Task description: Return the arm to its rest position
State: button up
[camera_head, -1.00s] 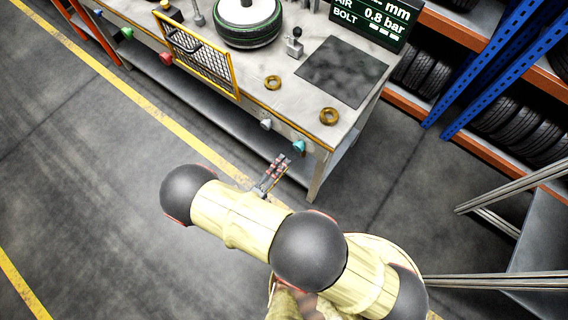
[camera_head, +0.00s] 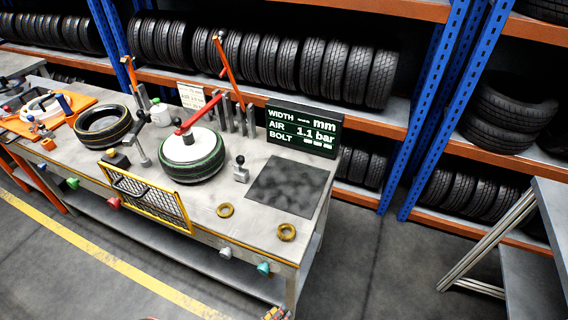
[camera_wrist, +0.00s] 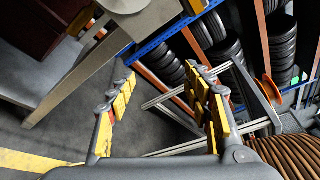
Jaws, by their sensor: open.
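My gripper (camera_wrist: 162,88) is open and empty in the wrist view, its two yellow-padded fingers spread wide with floor and shelving seen between them. In the head view only a small tip of my gripper (camera_head: 276,313) shows at the bottom edge, in front of the workbench. Most of my arm is out of that view. The gripper is apart from the bench and touches nothing that I can see.
The workbench (camera_head: 262,232) holds a wheel (camera_head: 192,158), a second tyre (camera_head: 103,127), two brass rings and a display (camera_head: 304,130) reading 1.1 bar. Tyre racks (camera_head: 398,130) stand behind. A metal frame table (camera_head: 548,215) is at the right. Floor before the bench is clear.

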jog(key=s+d+r+m+g+y, duration=0.25)
jog(key=r+m+g, duration=0.45)
jog(key=r+m, duration=0.55)
jog(key=s+d+r+m+g+y, duration=0.1)
jog(key=d+r+m+g+y, duration=0.4)
jog(key=r+m, duration=0.8)
jog(key=w+d+r+m+t+y, duration=0.1)
jog(key=d+r+m+t, duration=0.1)
jog(key=d+r+m, duration=0.5)
jog(key=w+d+r+m+t+y, duration=0.1)
jog(key=d+r+m+t+y, duration=0.1)
jog(key=d+r+m, duration=0.4)
notch_tip(320, 180, up, 5)
jog(key=shift+d+r+m+t, duration=0.15)
jog(key=shift+d+m+t, duration=0.2)
jog(key=shift+d+t, duration=0.25)
jog(key=shift+a, duration=0.1)
